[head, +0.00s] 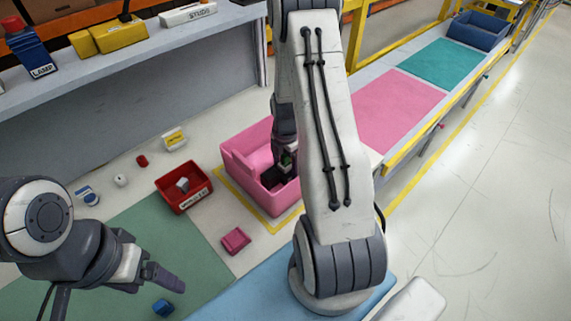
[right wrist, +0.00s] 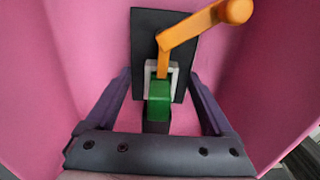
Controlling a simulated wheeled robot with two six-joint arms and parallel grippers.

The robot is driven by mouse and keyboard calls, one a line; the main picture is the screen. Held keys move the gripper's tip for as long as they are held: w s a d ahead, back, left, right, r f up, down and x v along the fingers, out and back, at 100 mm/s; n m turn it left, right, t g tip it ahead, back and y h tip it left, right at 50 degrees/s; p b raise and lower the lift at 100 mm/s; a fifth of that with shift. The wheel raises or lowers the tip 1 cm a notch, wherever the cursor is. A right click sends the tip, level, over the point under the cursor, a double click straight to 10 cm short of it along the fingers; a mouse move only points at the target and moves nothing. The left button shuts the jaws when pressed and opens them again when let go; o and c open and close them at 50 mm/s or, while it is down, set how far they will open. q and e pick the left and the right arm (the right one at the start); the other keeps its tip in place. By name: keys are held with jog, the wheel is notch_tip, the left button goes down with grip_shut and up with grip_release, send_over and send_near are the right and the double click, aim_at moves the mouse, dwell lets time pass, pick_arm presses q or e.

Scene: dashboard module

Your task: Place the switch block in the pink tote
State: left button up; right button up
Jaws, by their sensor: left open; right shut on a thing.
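The switch block (right wrist: 181,80) has a black plate, an orange lever, and white and green parts. In the right wrist view it sits between the fingers of my right gripper (right wrist: 160,105), which is shut on it. The pink walls of the tote surround both. In the head view the pink tote (head: 236,163) stands on the bench at centre, and my right gripper (head: 284,170) reaches down inside it. My arm hides the tote's right part and most of the block. I cannot tell whether the block touches the floor. My left gripper (head: 168,280) is open and empty at lower left.
A red bin (head: 185,202) with a pale item stands left of the tote. A pink block (head: 235,241) and a blue block (head: 163,308) lie in front. Small parts lie behind the red bin. A shelf (head: 130,55) runs along the back; a conveyor (head: 400,105) extends right.

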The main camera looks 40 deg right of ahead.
jog(key=o, duration=1.3)
jog(key=shift+r, duration=0.15)
jog(key=shift+w+r, duration=0.1)
jog(key=shift+r, duration=0.15)
notch_tip(320, 180, up, 12)
jog(key=shift+f+b, duration=0.25)
jog(key=shift+b, duration=0.35)
jog(key=s+a+r+m, duration=0.1)
jog(key=a+r+m, duration=0.15)
jog(key=a, duration=0.65)
jog(key=s+a+r+m, duration=0.2)
jog(key=a+r, duration=0.1)
jog(key=a, duration=0.6)
jog(key=s+a+r+m+y, duration=0.1)
jog(key=s+a+r+m, duration=0.1)
jog(key=s+a+m, duration=0.5)
jog(key=s+a, duration=0.6)
jog(key=s, duration=0.3)
jog(key=shift+s+a+r, duration=0.15)
jog(key=shift+s+r, duration=0.15)
jog(key=shift+s, duration=0.05)
